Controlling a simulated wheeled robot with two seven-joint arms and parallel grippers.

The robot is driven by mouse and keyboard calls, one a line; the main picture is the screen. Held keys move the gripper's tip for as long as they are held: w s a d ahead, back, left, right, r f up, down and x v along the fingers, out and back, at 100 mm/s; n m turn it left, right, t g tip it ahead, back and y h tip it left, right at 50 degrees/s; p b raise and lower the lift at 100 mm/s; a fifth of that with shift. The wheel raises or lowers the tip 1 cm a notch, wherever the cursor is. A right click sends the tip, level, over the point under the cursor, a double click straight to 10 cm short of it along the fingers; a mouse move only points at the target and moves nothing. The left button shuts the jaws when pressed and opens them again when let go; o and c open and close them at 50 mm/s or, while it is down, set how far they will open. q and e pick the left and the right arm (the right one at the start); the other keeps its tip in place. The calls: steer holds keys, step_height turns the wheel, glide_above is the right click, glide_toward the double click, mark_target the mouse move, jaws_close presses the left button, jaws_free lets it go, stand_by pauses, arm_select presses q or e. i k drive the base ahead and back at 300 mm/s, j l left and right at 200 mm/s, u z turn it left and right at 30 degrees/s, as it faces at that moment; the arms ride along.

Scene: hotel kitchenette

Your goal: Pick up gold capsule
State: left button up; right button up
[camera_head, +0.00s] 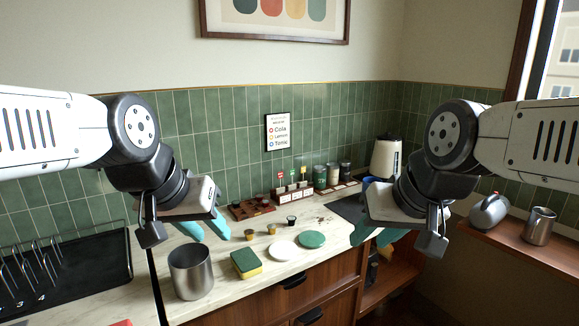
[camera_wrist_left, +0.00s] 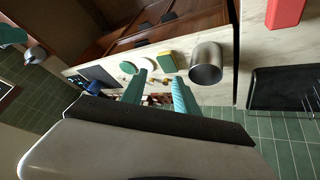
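Small capsules stand on the marble counter in the head view: a brownish-gold one (camera_head: 249,234), a lighter gold one (camera_head: 271,229) to its right, and a black one (camera_head: 291,221) further right. My left gripper (camera_head: 215,238) is open and empty above the counter, left of the capsules and apart from them. In the left wrist view its two teal fingers (camera_wrist_left: 161,74) are spread, with tiny capsules partly showing between and beyond them, too small to tell apart. My right gripper (camera_head: 367,243) has its teal fingers apart with nothing visible between them, right of the green disc.
A steel canister (camera_head: 191,271), a yellow-green sponge (camera_head: 246,264), a white plate (camera_head: 284,250) and a green disc (camera_head: 312,239) line the counter's front. Behind are a wooden capsule tray (camera_head: 251,209) and several jars (camera_head: 320,177). A black rack tray (camera_head: 95,265) lies left.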

mark_target(248, 233)
steer(key=i+l+u, duration=0.3)
steer(key=l, duration=0.35)
steer(key=i+l+u, duration=0.15)
steer(key=l, duration=0.25)
steer(key=i+u, duration=0.1)
steer(key=u, duration=1.05)
